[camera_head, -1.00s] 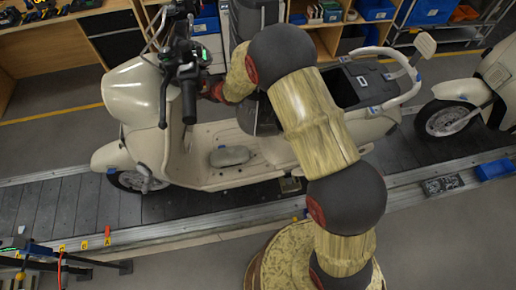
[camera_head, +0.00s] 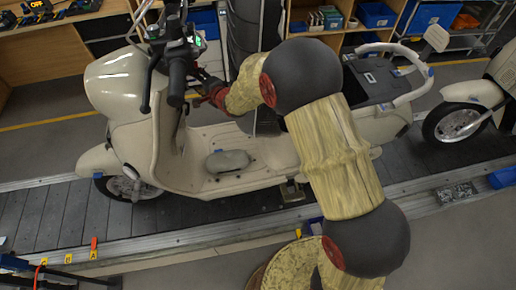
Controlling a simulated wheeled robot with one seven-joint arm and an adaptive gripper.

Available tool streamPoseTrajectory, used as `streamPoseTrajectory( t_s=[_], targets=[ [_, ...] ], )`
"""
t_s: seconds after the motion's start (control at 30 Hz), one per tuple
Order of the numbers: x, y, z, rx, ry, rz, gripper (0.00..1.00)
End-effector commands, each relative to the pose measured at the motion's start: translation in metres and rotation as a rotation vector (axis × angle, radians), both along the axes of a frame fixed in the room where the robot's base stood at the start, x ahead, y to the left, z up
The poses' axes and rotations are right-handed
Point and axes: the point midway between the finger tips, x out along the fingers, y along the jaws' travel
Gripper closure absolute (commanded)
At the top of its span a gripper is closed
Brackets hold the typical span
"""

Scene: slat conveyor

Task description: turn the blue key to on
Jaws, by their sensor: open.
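A cream scooter (camera_head: 120,85) stands upright on the slat conveyor, its front to the left. Its handlebar (camera_head: 176,75) and lit green display (camera_head: 197,42) are at the upper left. I cannot make out the blue key; the handlebar, front panel or my gripper may hide it. My gripper (camera_head: 198,82), dark fingers on a red wrist, is just right of the handlebar grip, on the seat side of the front panel. It looks open and holds nothing that I can see. Whether it touches the scooter I cannot tell.
A grey oval piece (camera_head: 228,160) lies on the footboard. A dark upright tyre-like column (camera_head: 250,40) stands behind the scooter. A second scooter (camera_head: 470,100) is at the right. Shelves with blue bins (camera_head: 375,14) line the back. The conveyor's left stretch (camera_head: 50,215) is clear.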

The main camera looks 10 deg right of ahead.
Motion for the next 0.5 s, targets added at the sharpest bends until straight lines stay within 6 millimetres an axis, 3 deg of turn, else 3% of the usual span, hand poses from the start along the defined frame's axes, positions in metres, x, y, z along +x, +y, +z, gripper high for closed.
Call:
streamPoseTrajectory(
  t_s=[0.5],
  targets=[
    [-0.0011, -0.0008, -0.0101, -0.007, -0.181, 0.021, 0.48]
  ],
)
